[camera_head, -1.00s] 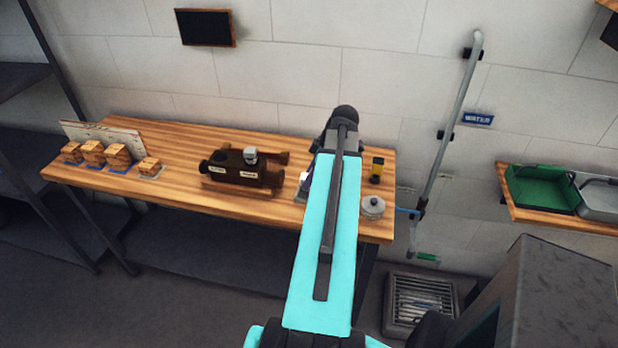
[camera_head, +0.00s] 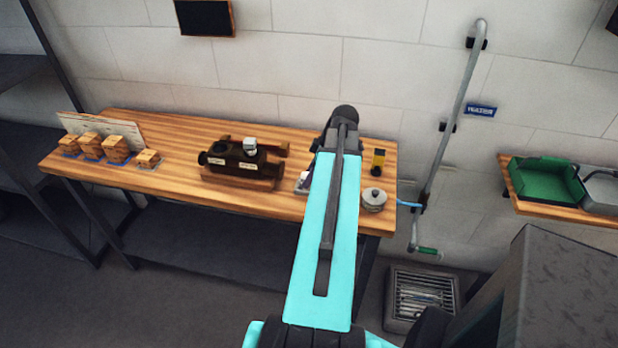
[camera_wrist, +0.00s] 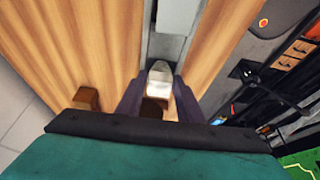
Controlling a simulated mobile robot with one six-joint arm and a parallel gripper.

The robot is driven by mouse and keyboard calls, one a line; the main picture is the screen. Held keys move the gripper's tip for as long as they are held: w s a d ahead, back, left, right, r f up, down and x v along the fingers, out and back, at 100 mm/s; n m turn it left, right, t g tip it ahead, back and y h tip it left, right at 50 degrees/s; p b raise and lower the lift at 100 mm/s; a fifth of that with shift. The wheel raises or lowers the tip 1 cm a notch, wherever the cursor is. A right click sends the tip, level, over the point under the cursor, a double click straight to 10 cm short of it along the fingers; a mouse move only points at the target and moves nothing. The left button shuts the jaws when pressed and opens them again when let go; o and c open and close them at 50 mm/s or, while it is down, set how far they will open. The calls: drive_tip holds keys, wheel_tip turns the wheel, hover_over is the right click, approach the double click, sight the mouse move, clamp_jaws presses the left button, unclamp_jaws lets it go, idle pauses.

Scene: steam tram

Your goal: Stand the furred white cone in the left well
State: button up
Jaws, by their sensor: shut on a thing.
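In the wrist view, my gripper (camera_wrist: 158,100) is shut on a small pale cone-like piece (camera_wrist: 159,72), which I take for the furred white cone. A brown part shows just below it between the dark fingers. In the head view my arm hides most of the gripper; only a bit of it shows beside the arm. A dark valve-like body (camera_head: 236,170) with two pale labels lies on the wooden table, left of my arm. A pale grey-white piece (camera_head: 249,146) stands on its top, toward the right. A dark opening shows on its top left; I cannot tell the wells clearly.
A lidded pot (camera_head: 374,199) and a yellow-black item (camera_head: 378,161) stand right of my arm. The bare table (camera_head: 180,150) between blocks and dark body is clear.

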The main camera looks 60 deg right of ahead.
drive_tip(key=o, duration=2)
drive_tip(key=shift+w, duration=0.1)
drive_tip(key=shift+r+p, duration=0.8)
drive_tip(key=shift+r, duration=0.65)
drive_tip(key=shift+r+p, duration=1.2)
drive_tip(key=shift+r, duration=1.15)
